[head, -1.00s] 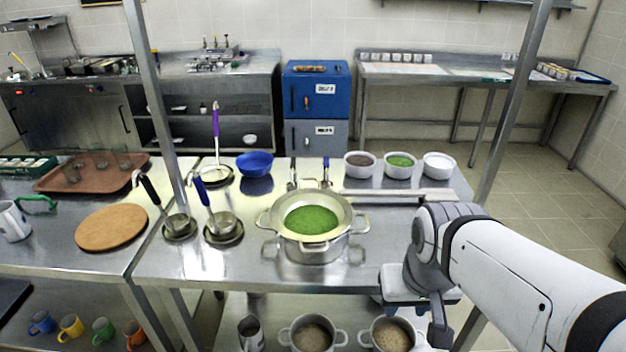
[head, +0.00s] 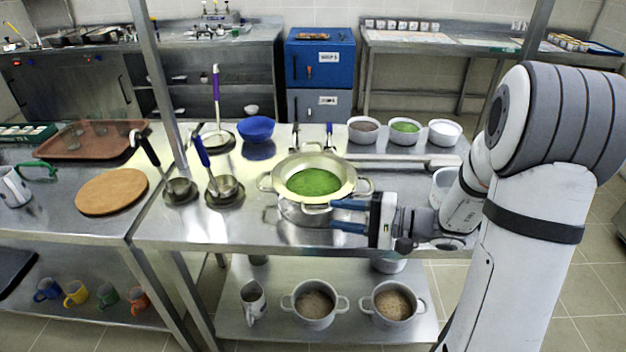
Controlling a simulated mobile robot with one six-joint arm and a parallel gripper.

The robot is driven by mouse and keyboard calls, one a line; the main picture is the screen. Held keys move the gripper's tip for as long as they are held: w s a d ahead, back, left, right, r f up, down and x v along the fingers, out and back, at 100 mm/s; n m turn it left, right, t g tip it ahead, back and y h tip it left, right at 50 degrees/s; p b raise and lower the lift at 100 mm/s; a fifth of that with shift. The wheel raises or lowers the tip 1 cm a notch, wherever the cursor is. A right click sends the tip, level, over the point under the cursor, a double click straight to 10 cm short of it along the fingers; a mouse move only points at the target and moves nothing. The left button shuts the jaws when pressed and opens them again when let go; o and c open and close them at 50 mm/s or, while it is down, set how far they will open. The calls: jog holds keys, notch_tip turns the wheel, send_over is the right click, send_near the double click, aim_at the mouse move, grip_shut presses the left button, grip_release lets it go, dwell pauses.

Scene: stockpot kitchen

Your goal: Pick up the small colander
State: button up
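The small colander (head: 292,168) is a pale metal bowl with side handles, holding something green. It sits on top of a steel stockpot (head: 298,213) in the middle of the steel table. My gripper (head: 333,215) is at the front right of the colander, its two blue fingers pointing left. The fingers are apart with nothing visible between them. The upper finger overlaps the lower right edge of the colander and pot in this view; I cannot tell whether it touches. The gripper partly hides the pot's right side.
Ladles with black (head: 145,150) and blue (head: 201,150) handles stand at left, and a blue bowl (head: 256,128) behind. Several white bowls (head: 362,130) line the back right. A white container (head: 443,182) is partly behind my arm. The table's front left is clear.

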aim_at(320, 213)
jog(key=x, duration=0.2)
jog(key=p+x, duration=0.1)
jog(key=x, duration=0.4)
jog(key=shift+w+a+f, duration=0.25)
jog(key=shift+a+f, duration=0.05)
jog(key=shift+f, duration=0.05)
jog(key=shift+c, duration=0.6)
grip_shut()
